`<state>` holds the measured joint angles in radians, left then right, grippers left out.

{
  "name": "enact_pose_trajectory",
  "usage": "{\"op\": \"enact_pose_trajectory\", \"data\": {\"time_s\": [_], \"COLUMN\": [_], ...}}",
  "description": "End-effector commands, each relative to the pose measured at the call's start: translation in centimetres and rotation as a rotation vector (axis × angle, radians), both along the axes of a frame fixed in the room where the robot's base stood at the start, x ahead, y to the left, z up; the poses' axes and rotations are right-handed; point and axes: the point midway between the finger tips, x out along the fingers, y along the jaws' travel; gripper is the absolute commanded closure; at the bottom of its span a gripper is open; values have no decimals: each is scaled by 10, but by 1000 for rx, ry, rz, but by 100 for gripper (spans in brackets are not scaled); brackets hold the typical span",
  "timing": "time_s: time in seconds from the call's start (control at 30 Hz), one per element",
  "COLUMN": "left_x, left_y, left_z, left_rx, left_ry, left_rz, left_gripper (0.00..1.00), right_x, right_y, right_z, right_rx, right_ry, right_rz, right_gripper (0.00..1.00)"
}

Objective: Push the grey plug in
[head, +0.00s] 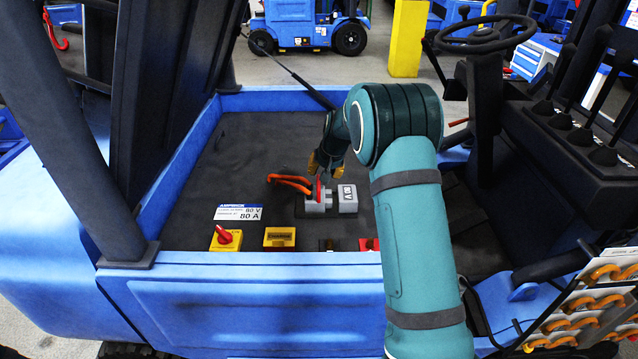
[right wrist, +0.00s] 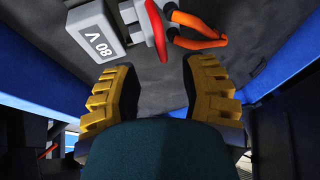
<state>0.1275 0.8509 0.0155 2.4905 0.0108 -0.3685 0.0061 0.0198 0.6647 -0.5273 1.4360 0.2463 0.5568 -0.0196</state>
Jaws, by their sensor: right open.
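The grey plug (head: 318,203), with a red handle and orange cables (head: 290,182), sits on a dark plate in the truck's bay. The grey socket block (head: 347,200) marked 80 V is just to its right, with a narrow gap between them. In the right wrist view, the plug (right wrist: 133,18) and socket block (right wrist: 88,30) are at the top, beyond the fingers. My right gripper (head: 322,164) is open and empty, just behind the plug in the head view. Its two yellow fingers (right wrist: 160,88) are wide apart with bare floor between them. My left gripper is not in view.
A red rotary switch (head: 226,237) on a yellow box, a yellow box (head: 279,237) and a red part (head: 368,244) line the bay's front edge. A label (head: 238,212) reads 80 V, 80 A. Blue walls enclose the bay. The steering wheel (head: 487,34) is at the right.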

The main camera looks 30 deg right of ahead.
Motion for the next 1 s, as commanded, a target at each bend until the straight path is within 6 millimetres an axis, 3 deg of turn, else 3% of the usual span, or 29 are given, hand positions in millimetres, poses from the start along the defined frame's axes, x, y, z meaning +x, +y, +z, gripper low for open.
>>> {"op": "enact_pose_trajectory", "data": {"time_s": [0.1, 0.33, 0.53, 0.83, 0.87, 0.97, 1.0], "left_x": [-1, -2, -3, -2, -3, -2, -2], "left_y": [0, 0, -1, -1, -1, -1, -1], "left_z": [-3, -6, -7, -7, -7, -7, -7], "left_rx": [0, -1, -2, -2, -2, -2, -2], "left_ry": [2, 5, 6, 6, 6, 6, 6], "left_rz": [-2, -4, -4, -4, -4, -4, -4], "left_gripper": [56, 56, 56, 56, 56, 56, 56], "right_x": [10, 25, 31, 31, 31, 31, 31], "right_y": [-1, -3, -3, -3, -3, -3, -3], "right_z": [-24, -55, -66, -67, -67, -67, -67], "right_rx": [1, 0, 0, 1, 1, 1, 1], "right_ry": [3, 1, 0, -1, -1, -1, -1], "right_rz": [-1, 0, 0, 0, 0, 0, 0], "right_gripper": [57, 57, 57, 57, 61, 96, 100]}}
